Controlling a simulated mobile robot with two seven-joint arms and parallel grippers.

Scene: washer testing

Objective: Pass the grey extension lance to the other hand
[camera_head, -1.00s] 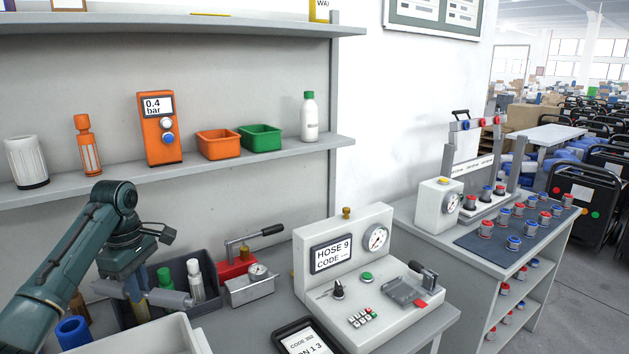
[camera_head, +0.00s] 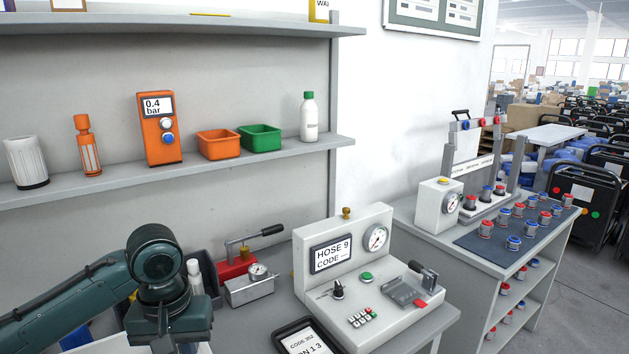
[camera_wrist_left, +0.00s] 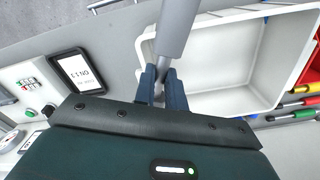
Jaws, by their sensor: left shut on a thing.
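The grey extension lance (camera_wrist_left: 179,28) shows in the left wrist view as a thick grey cylinder with a thinner stem. My left gripper (camera_wrist_left: 160,78) is shut on it, with the blue fingers on either side of the stem. The lance runs up out of that view, over the rim of a white tray. In the head view my left arm's wrist hides the fingers and the lance. My right gripper is in neither view.
The white tray (camera_wrist_left: 282,50) lies beside the fingers. A tablet (camera_head: 304,340) lies in front of the hose test box (camera_head: 336,290). A dark bin (camera_head: 209,276) with bottles stands behind my wrist. Coloured-handled tools lie right of the tray.

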